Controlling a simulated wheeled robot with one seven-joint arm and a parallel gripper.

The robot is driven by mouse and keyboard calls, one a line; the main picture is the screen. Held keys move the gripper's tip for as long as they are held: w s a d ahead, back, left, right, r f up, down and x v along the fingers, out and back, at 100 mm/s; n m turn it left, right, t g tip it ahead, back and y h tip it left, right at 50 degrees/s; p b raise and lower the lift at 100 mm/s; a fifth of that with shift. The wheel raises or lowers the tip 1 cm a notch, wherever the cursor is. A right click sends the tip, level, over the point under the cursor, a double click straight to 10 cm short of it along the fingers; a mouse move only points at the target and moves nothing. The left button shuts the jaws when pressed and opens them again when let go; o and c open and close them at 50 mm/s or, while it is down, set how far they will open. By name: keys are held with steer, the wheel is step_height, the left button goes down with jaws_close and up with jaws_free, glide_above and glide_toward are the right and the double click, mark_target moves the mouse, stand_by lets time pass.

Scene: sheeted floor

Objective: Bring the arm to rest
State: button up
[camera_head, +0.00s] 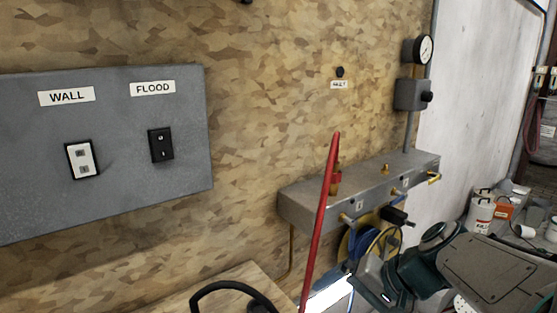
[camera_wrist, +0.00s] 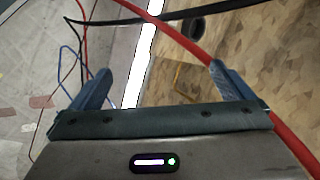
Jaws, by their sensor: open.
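My gripper (camera_wrist: 160,70) is open in the wrist view, its two blue-grey fingers spread apart with nothing held between them. A red tube (camera_wrist: 185,42) crosses the wrist view behind the fingers, passing close to the right one; I cannot tell if it touches. In the head view my grey and dark green arm (camera_head: 500,270) is at the lower right, in front of the wall fittings. The fingers are hard to make out there.
A grey panel (camera_head: 110,120) with WALL and FLOOD switches is on the left wall. A metal shelf manifold (camera_head: 300,205) with valves is beside my arm, below a gauge (camera_head: 424,49). A red upright tube (camera_head: 322,210) stands before it. White containers (camera_head: 480,215) clutter the right.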

steer(key=s+d+r+n+g+h+p, duration=0.1)
steer(key=s+r+n+h+p, duration=0.3)
steer(key=p, duration=0.8)
steer(key=shift+s+d+r+n+h+p, duration=0.35)
steer(key=shift+s+d+r+h, duration=0.35)
steer(key=shift+s+r+h, duration=1.15)
